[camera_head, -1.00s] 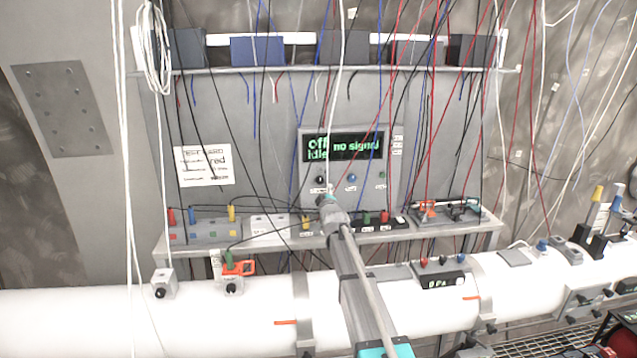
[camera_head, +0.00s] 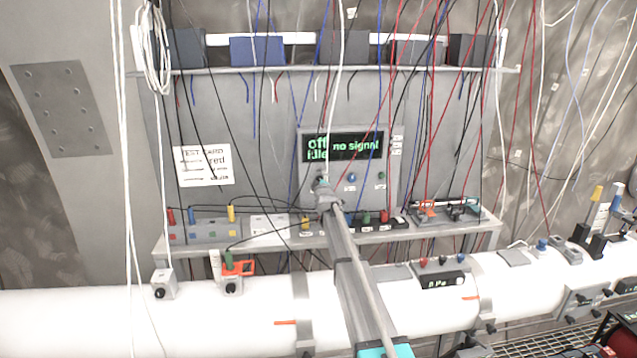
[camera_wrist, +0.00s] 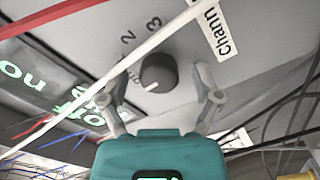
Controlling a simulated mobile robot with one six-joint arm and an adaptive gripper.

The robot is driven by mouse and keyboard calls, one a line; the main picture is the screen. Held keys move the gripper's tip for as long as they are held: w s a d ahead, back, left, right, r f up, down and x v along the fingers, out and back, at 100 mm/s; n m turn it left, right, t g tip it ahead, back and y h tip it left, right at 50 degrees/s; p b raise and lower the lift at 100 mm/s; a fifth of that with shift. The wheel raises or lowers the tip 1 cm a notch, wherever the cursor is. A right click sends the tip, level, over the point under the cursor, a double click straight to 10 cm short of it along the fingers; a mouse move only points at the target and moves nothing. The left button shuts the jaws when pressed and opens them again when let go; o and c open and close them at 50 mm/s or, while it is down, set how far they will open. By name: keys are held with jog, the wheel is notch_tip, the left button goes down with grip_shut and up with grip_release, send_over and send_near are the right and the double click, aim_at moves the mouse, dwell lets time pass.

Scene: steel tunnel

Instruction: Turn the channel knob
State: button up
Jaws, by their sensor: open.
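The black channel knob (camera_wrist: 158,73) is on a grey panel in the wrist view, with its white pointer mark on the near side of its face. The numbers 2 and 3 and a label (camera_wrist: 217,32) beginning "Chann" are beside it. My gripper (camera_wrist: 161,82) is open, one finger towards each side of the knob; I cannot tell whether they touch it. The display (camera_head: 344,147) reads "off", "idle" and "no signal".
A blue knob (camera_head: 351,177) and a green one (camera_head: 381,176) are to the right on the same panel. Several loose wires hang in front. A white cable (camera_wrist: 150,45) crosses the wrist view close to the left finger. A white pipe (camera_head: 110,318) runs below.

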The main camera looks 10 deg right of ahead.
jog(key=c, duration=1)
jog(key=shift+a, duration=0.2)
grip_shut()
jog(key=shift+d, duration=0.15)
